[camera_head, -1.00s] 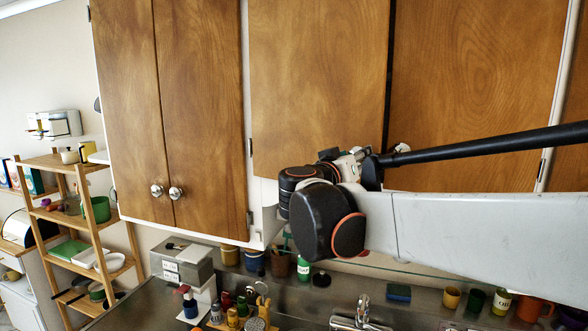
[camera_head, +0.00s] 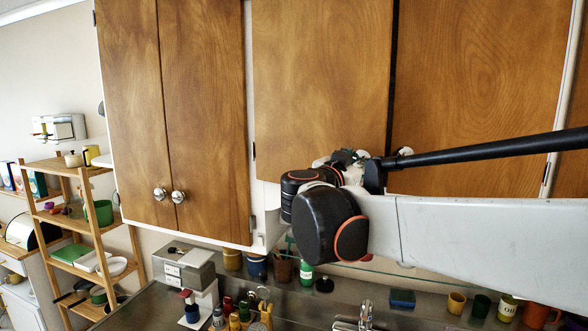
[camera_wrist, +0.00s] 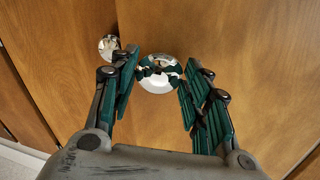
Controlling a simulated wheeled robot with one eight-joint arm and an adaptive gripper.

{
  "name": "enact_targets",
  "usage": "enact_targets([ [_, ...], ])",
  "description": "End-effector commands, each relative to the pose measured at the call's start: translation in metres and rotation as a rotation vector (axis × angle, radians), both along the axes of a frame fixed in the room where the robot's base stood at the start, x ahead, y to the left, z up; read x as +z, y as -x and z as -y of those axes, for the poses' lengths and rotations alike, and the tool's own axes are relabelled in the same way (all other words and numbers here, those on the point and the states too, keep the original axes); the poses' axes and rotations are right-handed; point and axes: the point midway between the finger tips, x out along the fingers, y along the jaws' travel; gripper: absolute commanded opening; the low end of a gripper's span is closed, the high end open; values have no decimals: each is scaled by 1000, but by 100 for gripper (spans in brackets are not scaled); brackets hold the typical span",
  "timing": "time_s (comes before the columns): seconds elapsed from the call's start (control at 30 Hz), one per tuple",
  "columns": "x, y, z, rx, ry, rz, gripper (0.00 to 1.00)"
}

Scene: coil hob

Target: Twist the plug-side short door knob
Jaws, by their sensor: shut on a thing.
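In the wrist view, a round shiny metal door knob (camera_wrist: 159,73) sits on a wooden door between my gripper's green-padded fingers. My gripper (camera_wrist: 160,62) is shut on this knob, with a finger at each side of it. A second shiny knob (camera_wrist: 108,46) shows just outside the left finger, on the adjoining door. In the head view, my gripper (camera_head: 345,159) is at the lower edge of the short wooden doors, in front of the left short door (camera_head: 320,80). One knob (camera_head: 404,151) shows right of my gripper, on the right short door (camera_head: 475,80); the held knob is hidden there.
Tall cupboard doors with two knobs (camera_head: 168,194) hang at the left. Below are a steel counter with a tap (camera_head: 366,314), bottles (camera_head: 235,312) and cups (camera_head: 480,306). A wooden shelf rack (camera_head: 75,220) stands at far left. My arm covers the lower right.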

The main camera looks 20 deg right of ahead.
Motion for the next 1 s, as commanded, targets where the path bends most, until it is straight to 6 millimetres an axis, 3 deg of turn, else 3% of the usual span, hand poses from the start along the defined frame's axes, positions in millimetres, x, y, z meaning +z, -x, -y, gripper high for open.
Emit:
enact_targets([
  [0.37,0,6,-4,12,-2,2,20],
  [0.4,0,6,-4,12,-2,2,52],
  [0.47,0,6,-4,12,-1,3,64],
  [0.8,0,7,-4,9,-1,2,64],
  [1.0,0,20,-20,12,-1,2,64],
])
